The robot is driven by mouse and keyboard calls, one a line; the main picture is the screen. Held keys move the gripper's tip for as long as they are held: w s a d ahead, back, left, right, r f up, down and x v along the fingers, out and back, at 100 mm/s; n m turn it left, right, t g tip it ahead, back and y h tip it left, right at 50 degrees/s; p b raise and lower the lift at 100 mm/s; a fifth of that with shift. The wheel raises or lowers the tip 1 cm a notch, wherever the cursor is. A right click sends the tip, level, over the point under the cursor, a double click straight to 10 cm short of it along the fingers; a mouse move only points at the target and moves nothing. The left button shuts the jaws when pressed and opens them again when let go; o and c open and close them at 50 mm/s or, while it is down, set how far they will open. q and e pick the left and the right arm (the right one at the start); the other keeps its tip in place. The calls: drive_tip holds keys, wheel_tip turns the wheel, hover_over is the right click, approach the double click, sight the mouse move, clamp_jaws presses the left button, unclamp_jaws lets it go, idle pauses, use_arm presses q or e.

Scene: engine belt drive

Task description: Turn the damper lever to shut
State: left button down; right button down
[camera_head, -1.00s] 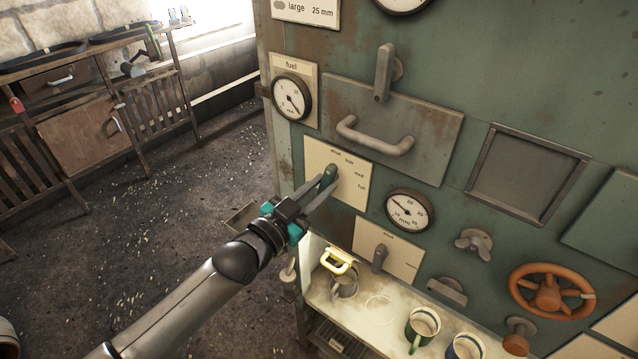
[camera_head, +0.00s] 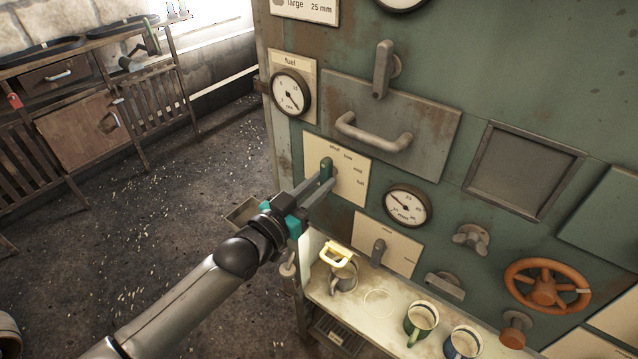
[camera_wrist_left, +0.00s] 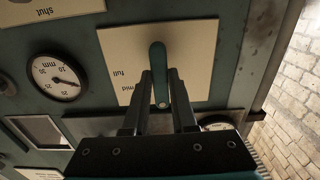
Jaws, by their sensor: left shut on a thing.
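A green lever (camera_head: 326,168) sits on a cream plate (camera_head: 350,186) marked shut, low, mid and full, on the green panel. My left gripper (camera_head: 322,184) reaches it from the lower left, its fingers closed on it. In the left wrist view the lever (camera_wrist_left: 157,60) runs between the two fingers (camera_wrist_left: 160,88), its rounded end near the gripper body. The mid and full marks show to one side there; shut and low are hidden. The lever appears to point upward, near the shut mark. My right gripper is not in view.
A second cream plate with a grey lever (camera_head: 377,252) is below right, beside a round gauge (camera_head: 407,205). An orange handwheel (camera_head: 546,288) is at right.

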use_arm(q)
drive_tip(key=c, duration=0.7)
unclamp_jaws()
drive_tip(key=b+v, duration=0.1)
drive_tip(key=v, duration=1.4)
drive_tip(key=shift+s+a, duration=0.1)
drive_tip(key=shift+s, duration=0.05)
